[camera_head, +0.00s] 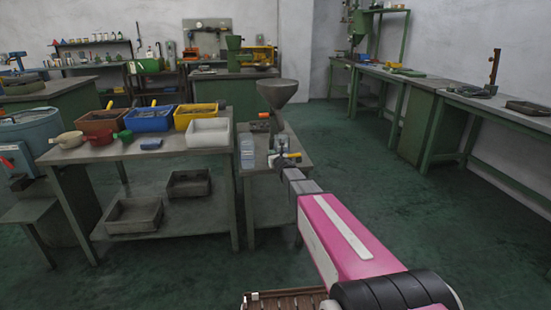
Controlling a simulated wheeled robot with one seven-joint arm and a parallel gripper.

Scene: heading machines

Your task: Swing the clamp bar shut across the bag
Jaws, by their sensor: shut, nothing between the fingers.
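My pink arm reaches from the lower right to a narrow bench (305,151) in the middle of the view. My gripper (280,160) is small and dark at the arm's end, just below a grey hopper (277,94). It is shut and holds nothing. The hopper's spout runs down to an orange-fitted part (259,125). A pale, clear stack (247,152), maybe bags, stands at the bench's left edge. I cannot make out the bag or the clamp bar for certain; my gripper and arm cover part of the area under the hopper.
A bench on the left carries a white bin (208,132), a yellow bin (195,114), a blue bin (150,119) and a brown bin (101,121), with scoops in front. A green bench (440,90) lines the right wall. The floor (395,205) between is clear.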

